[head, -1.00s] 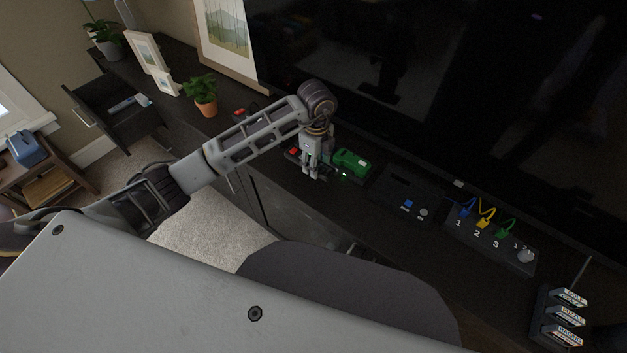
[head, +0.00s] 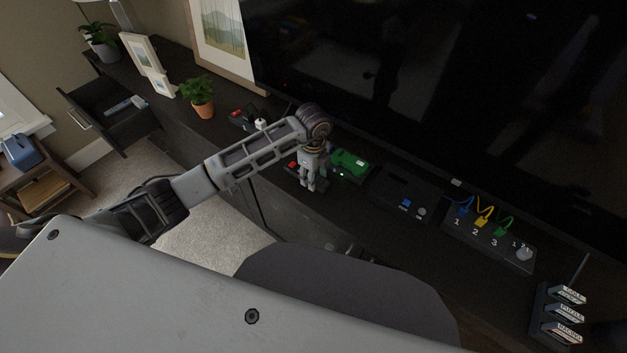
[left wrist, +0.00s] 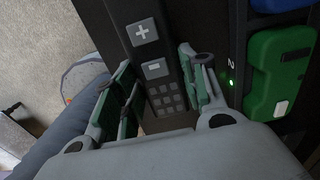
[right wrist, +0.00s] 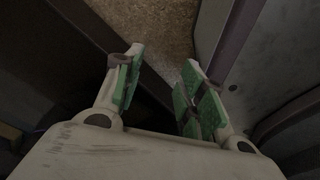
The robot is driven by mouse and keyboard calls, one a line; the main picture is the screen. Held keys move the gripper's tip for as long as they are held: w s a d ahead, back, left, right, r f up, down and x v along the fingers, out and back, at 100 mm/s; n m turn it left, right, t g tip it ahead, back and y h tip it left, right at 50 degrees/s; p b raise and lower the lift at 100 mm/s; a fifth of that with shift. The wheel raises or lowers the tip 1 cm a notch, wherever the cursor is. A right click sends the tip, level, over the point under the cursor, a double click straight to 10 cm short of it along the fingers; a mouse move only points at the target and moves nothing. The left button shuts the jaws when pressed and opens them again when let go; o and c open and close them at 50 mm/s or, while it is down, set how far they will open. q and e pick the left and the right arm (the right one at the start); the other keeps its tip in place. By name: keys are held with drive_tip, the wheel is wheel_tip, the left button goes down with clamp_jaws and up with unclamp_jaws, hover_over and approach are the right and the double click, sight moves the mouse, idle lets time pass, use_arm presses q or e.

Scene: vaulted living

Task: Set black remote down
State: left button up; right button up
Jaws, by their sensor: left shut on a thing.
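My left gripper (head: 311,184) is low over the dark console below the TV and is shut on the black remote. In the left wrist view the black remote (left wrist: 157,68), with grey plus, minus and keypad buttons, lies between the green-padded fingers. In the head view the arm and fingers hide most of it; a red spot shows beside the gripper. Whether the remote touches the console top I cannot tell. My right gripper (right wrist: 163,85) is open and empty in the right wrist view, and is outside the head view.
A green game unit (head: 348,163) sits just right of the gripper; it also shows in the left wrist view (left wrist: 280,75). A black box (head: 403,191) and a numbered cable panel (head: 490,240) stand farther right. A potted plant (head: 201,95) is to the left. The TV (head: 450,90) rises behind.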

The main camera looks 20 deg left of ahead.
use_arm(q)
drive_tip(key=shift+f, duration=1.25)
drive_tip(key=o, duration=0.7)
drive_tip(key=shift+f, duration=0.1)
drive_tip(key=o, duration=0.4)
use_arm(e)
drive_tip(key=shift+w+a+r, duration=0.2)
drive_tip(key=shift+w, duration=0.6)
drive_tip(key=shift+s, duration=0.1)
